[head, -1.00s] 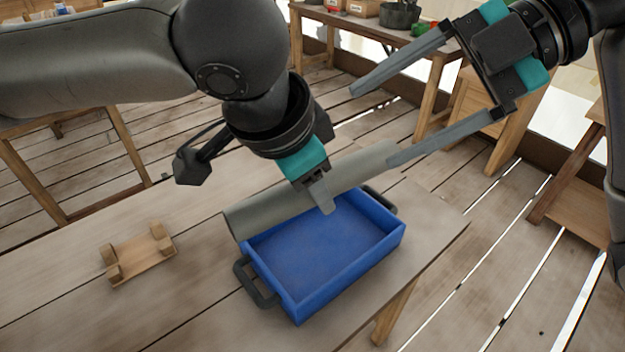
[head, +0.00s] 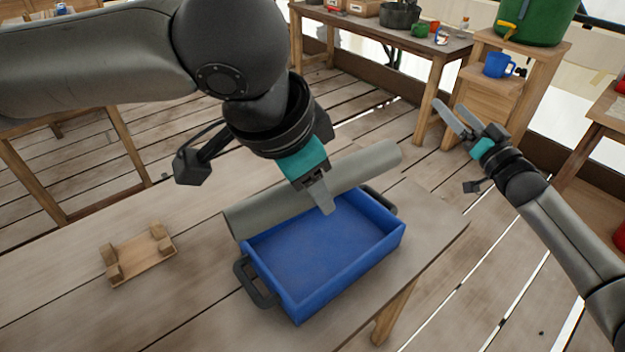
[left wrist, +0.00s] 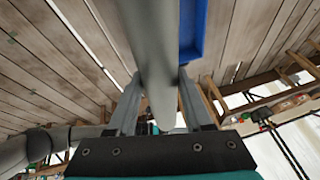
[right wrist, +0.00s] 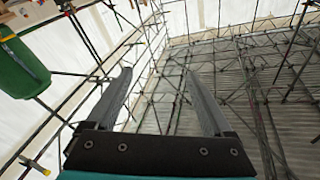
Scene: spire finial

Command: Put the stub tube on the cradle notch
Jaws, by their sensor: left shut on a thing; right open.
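The grey stub tube (head: 362,168) lies slantwise along the back of the blue tray in the head view. My left gripper (head: 321,196) is shut on it from above; in the left wrist view the fingers flank the tube (left wrist: 155,45) on both sides. I cannot tell whether the tube touches the table. The cradle (head: 140,258), a small wooden base with raised notched blocks at its ends, stands empty on the table to the left. My right gripper (head: 450,105) is open and empty, off to the right beyond the table; its parted fingers show in the right wrist view (right wrist: 158,80).
The blue tray (head: 345,283) with dark handles is empty and sits close in front of the tube. The wooden table (head: 190,315) is bare between tray and cradle. A side stand (head: 490,95) with a blue mug (head: 497,65) is at the back right.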

